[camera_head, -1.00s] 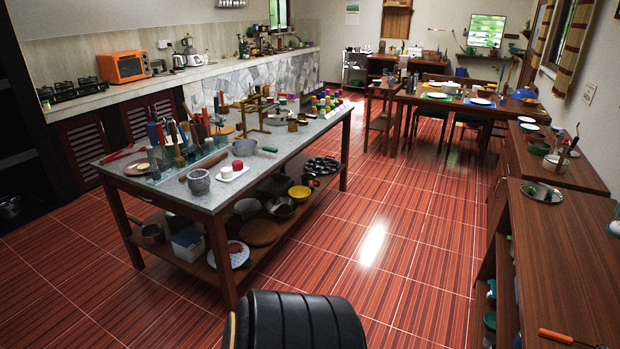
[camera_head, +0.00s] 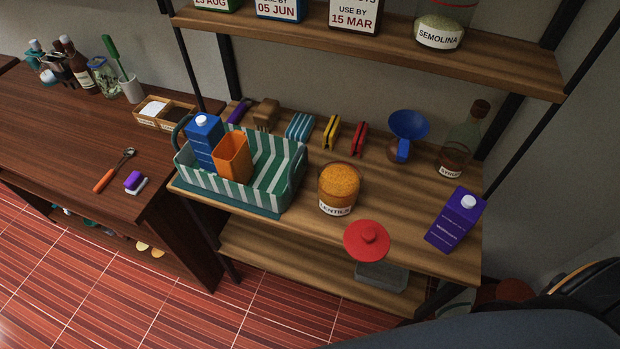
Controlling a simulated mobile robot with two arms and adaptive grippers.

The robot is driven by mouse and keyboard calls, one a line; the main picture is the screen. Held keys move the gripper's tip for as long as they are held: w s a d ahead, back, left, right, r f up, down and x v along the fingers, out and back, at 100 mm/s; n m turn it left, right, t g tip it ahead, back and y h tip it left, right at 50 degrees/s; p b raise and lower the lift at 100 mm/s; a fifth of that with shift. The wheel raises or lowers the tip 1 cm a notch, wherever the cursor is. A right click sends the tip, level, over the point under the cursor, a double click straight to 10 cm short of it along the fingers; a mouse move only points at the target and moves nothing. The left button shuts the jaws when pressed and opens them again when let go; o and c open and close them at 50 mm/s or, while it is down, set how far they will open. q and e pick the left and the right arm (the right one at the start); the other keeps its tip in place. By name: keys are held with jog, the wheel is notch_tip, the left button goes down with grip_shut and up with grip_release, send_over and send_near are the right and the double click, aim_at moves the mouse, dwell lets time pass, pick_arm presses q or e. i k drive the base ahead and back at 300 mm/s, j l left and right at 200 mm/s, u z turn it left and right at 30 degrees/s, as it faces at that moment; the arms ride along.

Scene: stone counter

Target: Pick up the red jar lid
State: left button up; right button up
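The red jar lid (camera_head: 366,241) is round with a knob on top. It shows at the front edge of the middle wooden shelf (camera_head: 402,228), knob side up. I cannot tell how much of it rests on the board. An open glass jar of orange lentils (camera_head: 339,188) stands just behind it to the left, with no lid on it. Neither of my grippers is in view.
A green-striped basket (camera_head: 258,198) holds a blue carton and an orange cup. A purple carton (camera_head: 455,219), syrup bottle (camera_head: 459,143) and blue funnel (camera_head: 407,126) stand on the shelf. A grey container (camera_head: 382,276) is below. Labelled jars stand above.

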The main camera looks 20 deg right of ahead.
aim_at(366, 242)
jog(key=l+z, duration=0.2)
jog(key=z, duration=0.15)
jog(key=l+z, duration=0.2)
jog(key=z, duration=0.15)
jog(key=i, duration=0.05)
